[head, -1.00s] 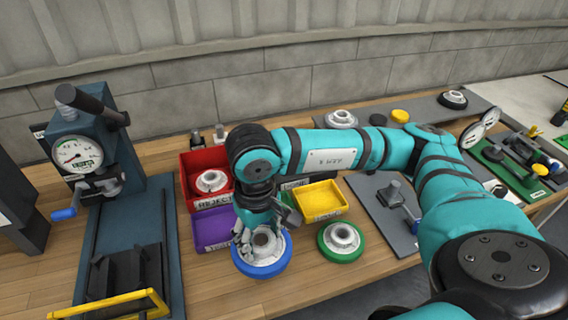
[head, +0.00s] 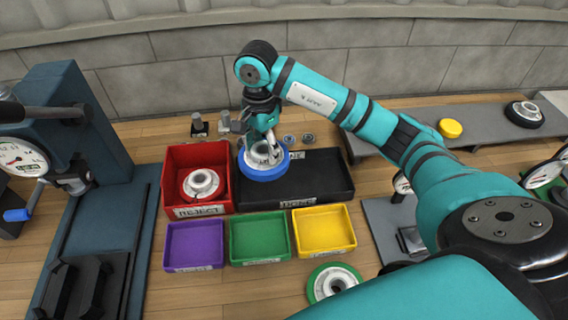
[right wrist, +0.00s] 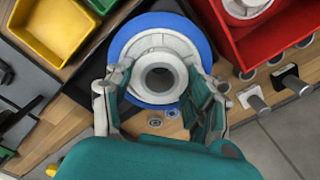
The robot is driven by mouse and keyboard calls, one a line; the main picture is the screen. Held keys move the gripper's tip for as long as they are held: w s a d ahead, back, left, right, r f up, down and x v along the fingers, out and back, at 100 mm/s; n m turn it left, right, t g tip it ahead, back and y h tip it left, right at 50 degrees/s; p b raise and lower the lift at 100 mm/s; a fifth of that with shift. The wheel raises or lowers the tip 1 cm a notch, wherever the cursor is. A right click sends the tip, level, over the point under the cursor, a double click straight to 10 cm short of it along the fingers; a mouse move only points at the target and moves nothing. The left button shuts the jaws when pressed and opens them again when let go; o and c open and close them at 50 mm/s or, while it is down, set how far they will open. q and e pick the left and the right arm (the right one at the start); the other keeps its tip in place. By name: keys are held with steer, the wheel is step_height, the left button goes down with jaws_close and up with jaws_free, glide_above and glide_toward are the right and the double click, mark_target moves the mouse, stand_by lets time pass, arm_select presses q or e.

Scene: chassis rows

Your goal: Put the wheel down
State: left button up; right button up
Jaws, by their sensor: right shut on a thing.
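A wheel with a blue rim and pale metal hub (head: 262,174) is held in my right gripper (head: 262,146). In the head view it overlaps the left part of the black tray (head: 325,182). Whether it touches the tray floor cannot be told. In the right wrist view both fingers of the gripper (right wrist: 160,85) close on the sides of the wheel (right wrist: 160,48), which lies flat to the camera and hides part of the tray. My left gripper is not in view.
A red reject bin (head: 198,155) with a pale wheel inside stands left of the tray. Purple (head: 195,245), green (head: 260,237) and yellow (head: 323,231) bins stand in front. A green-rimmed wheel (head: 334,283) lies nearer. Small metal parts (head: 308,139) stand behind the tray.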

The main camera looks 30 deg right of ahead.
steer(key=f, duration=0.3)
steer(key=f+p, duration=0.1)
steer(key=f, duration=0.1)
steer(key=shift+d+f, duration=0.15)
steer(key=shift+d, duration=0.1)
steer(key=shift+f, duration=0.25)
step_height(320, 180, down, 3)
steer(key=shift+f+p, duration=0.1)
steer(key=shift+p, duration=0.2)
steer(key=shift+w+f, duration=0.1)
steer(key=shift+f, duration=0.15)
steer(key=o, duration=1.5)
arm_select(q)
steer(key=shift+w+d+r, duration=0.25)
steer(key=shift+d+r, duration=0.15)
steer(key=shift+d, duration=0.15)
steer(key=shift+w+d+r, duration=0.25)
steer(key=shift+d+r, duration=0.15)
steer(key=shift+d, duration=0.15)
arm_select(e)
steer(key=shift+o, duration=0.2)
